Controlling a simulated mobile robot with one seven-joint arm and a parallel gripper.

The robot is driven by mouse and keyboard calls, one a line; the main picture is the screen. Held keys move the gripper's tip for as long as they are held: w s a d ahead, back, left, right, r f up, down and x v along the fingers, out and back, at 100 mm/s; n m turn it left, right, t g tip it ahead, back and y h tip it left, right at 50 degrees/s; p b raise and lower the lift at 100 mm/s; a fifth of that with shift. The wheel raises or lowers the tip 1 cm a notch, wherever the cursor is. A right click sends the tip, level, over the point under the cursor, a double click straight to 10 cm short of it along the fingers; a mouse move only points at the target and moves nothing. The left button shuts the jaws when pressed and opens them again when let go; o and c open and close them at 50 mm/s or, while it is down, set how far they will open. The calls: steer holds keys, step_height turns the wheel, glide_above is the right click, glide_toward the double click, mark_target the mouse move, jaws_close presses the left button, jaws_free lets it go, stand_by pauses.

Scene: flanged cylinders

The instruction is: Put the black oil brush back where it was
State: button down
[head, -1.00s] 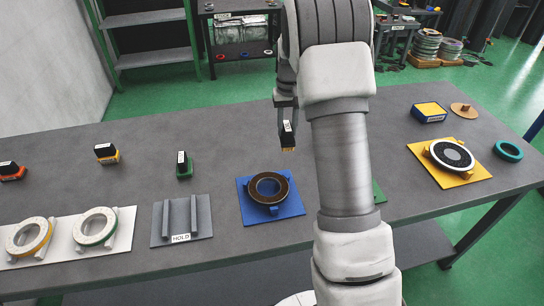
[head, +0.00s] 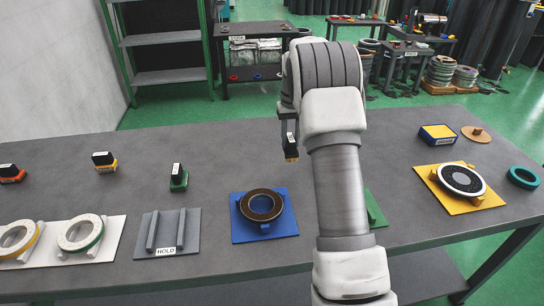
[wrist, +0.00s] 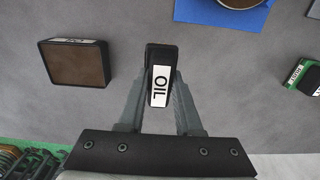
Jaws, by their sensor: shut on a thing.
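The black oil brush, with a white OIL label, is gripped between my two fingers in the wrist view (wrist: 160,82). In the head view the brush (head: 291,147) hangs below my gripper (head: 289,134), with a tan lower end, over the far middle of the table. A black open box with a brown inside (wrist: 75,64) sits left of the brush in the wrist view; it does not show in the head view, where my arm blocks part of the table. I cannot tell the brush's exact height above the table.
A blue mat with a dark ring (head: 262,205) lies nearer. A yellow mat (head: 461,205) and blue-yellow box (head: 437,135) are right. Bare table surrounds the brush.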

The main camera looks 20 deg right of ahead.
steer(key=shift+w+a+f, duration=0.65)
steer(key=shift+w+f, duration=0.2)
steer(key=shift+f, duration=0.45)
steer(key=shift+w+a+f, duration=0.7)
steer(key=shift+w+f, duration=0.2)
steer(key=shift+f, duration=0.45)
steer(key=shift+w+a+f, duration=0.65)
steer(key=shift+w+f, duration=0.2)
steer(key=shift+f, duration=0.45)
steer(key=shift+f, duration=0.2)
steer(key=c, duration=0.6)
jaws_free()
